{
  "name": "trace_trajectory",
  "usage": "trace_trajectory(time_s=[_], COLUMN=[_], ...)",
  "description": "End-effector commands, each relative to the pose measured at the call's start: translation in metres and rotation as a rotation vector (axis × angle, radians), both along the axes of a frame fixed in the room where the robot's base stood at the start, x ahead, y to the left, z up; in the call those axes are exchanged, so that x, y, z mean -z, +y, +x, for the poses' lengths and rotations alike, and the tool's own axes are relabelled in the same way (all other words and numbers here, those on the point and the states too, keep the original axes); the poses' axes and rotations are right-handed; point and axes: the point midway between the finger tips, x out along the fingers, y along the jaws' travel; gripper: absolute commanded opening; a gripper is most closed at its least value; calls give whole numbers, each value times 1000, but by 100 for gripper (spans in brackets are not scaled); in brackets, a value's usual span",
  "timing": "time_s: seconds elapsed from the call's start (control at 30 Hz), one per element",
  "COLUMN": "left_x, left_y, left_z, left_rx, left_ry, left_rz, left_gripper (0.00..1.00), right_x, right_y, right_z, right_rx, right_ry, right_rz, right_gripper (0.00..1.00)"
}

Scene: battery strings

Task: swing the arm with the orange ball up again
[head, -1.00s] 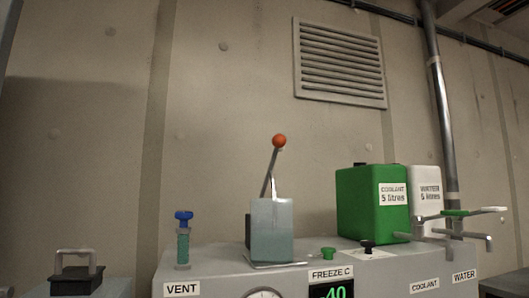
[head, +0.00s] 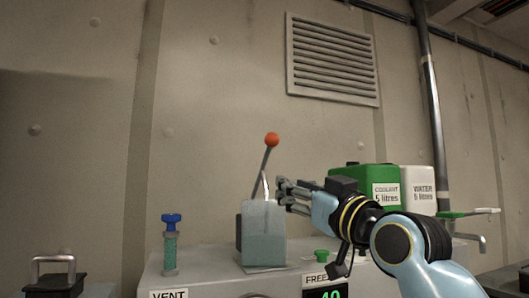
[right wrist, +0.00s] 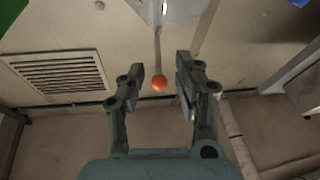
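The orange ball (head: 272,139) tops a thin grey arm (head: 265,163) that rises from a grey-teal block (head: 263,232) on the machine. The arm stands nearly upright, tilted slightly right. My right gripper (head: 281,194) is beside the arm, to the right of it and below the ball, above the block's right side. In the right wrist view the right gripper (right wrist: 160,78) is open, and the orange ball (right wrist: 159,83) shows between its fingers, with the arm running up the picture. I cannot tell how far the ball is from the fingers. My left gripper is not in view.
A blue-capped vent valve (head: 171,243) stands left of the block. A green coolant can (head: 368,178) and a white water can (head: 419,187) stand behind my right arm. A small green knob (head: 321,256) is at the front. A wall grille (head: 333,58) is above.

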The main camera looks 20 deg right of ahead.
Motion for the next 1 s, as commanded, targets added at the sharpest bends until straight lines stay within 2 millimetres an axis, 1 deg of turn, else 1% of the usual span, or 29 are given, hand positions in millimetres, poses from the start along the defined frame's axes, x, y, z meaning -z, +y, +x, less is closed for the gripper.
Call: trace_trajectory(time_s=[0.03,0.1,0.13,0.27,0.5,0.7,0.83,1.0], left_x=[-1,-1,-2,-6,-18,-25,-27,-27], left_y=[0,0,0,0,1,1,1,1], left_z=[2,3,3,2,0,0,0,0], left_rx=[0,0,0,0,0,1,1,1], left_ry=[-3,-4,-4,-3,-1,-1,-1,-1], left_rz=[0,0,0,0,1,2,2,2], left_gripper=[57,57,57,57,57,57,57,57], right_x=[-19,-33,-37,-45,-64,-74,-77,-76], right_y=[0,1,1,3,14,20,22,23], right_z=[-1,-1,0,12,55,84,93,95], right_rx=[-1,-4,-4,-4,-4,-4,-3,-3], right_ry=[-47,-85,-94,-100,-97,-95,-95,-94], right_rz=[5,9,11,12,14,13,11,10], right_gripper=[33,33,33,33,33,33,33,33])
